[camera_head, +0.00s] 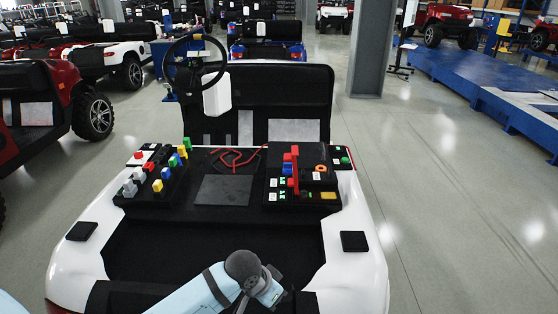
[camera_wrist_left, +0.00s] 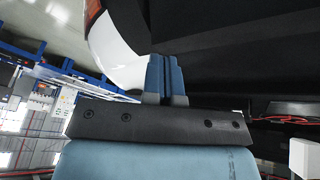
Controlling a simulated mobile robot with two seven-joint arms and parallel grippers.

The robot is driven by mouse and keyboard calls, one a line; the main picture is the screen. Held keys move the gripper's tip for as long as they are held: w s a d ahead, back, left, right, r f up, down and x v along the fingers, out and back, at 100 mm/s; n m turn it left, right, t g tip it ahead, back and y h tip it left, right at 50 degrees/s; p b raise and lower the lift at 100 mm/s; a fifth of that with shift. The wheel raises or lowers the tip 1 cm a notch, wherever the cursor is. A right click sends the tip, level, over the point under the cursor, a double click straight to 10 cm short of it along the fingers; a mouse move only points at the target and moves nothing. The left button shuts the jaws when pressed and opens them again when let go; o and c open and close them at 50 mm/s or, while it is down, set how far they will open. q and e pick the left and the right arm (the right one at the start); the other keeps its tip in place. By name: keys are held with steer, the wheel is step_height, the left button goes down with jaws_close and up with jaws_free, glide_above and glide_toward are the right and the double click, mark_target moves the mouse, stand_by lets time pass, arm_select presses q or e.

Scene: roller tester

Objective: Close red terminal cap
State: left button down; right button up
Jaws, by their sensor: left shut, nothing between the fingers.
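The red terminal cap (camera_head: 289,158) appears among small red parts on the black right-hand panel of the cart, in the head view. A red upright strip (camera_head: 295,176) stands just by it. I cannot tell from here how far the cap is open. My left gripper (camera_wrist_left: 166,78) shows in the left wrist view with its two blue fingers together and nothing between them. In the head view my left arm reaches in at the bottom, well short of the panel, and its fingertips are not visible. My right gripper is not in view.
The right-hand panel (camera_head: 324,197) also has green indicators and an orange ring (camera_head: 321,168). A left panel (camera_head: 133,200) carries several coloured knobs. A red cable (camera_head: 232,157) lies between them. A steering wheel (camera_head: 195,62) and seat back (camera_head: 292,88) stand behind. The cart's front well is open.

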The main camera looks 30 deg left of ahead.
arm_select(q)
steer(key=w+a+r+n, duration=0.1)
steer(key=w+a+r, duration=0.2)
steer(key=w+a, duration=0.45)
steer(key=w+a+r+n, duration=0.2)
steer(key=w+a+r, duration=0.25)
steer(key=w, duration=0.65)
steer(key=w+a+r+n+t, duration=0.2)
steer(key=w+a+r, duration=0.3)
steer(key=a+r, duration=0.25)
steer(key=w+a+r+n+t, duration=0.1)
steer(key=w+a+r+n, duration=0.2)
steer(key=w+a+r, duration=0.45)
steer(key=s+d+p+x, duration=0.1)
steer(key=d+x, duration=0.1)
steer(key=x, duration=0.8)
steer(key=shift+w+f, duration=0.25)
steer(key=shift+f, duration=0.2)
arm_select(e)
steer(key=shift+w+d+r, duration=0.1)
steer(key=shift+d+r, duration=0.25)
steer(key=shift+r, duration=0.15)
arm_select(q)
steer(key=shift+d, duration=0.1)
steer(key=shift+m, duration=0.3)
